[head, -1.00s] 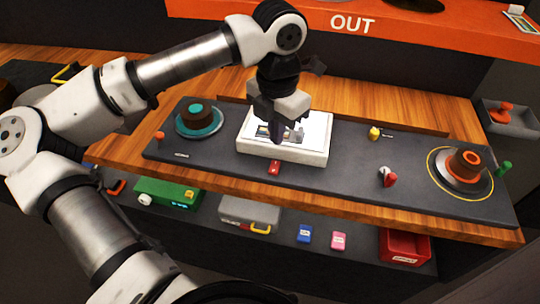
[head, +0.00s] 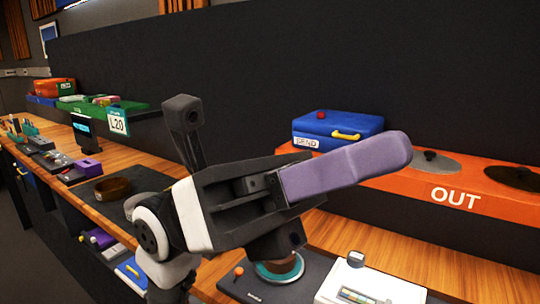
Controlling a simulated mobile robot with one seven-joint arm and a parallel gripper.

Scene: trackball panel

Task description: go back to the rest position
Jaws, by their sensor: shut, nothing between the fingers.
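My gripper (head: 396,152) is large and close in the head view, raised above the workbench and turned to the right. Its long purple-grey end points right and slightly up, and I see nothing held in it. The panel (head: 226,284) lies below it on the wooden bench, partly hidden by my gripper.
An orange shelf marked OUT (head: 410,192) stands behind at the right, with a blue SEND box (head: 338,130) on its left end. A green shelf (head: 135,107) stands farther back. A dark wall rises behind.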

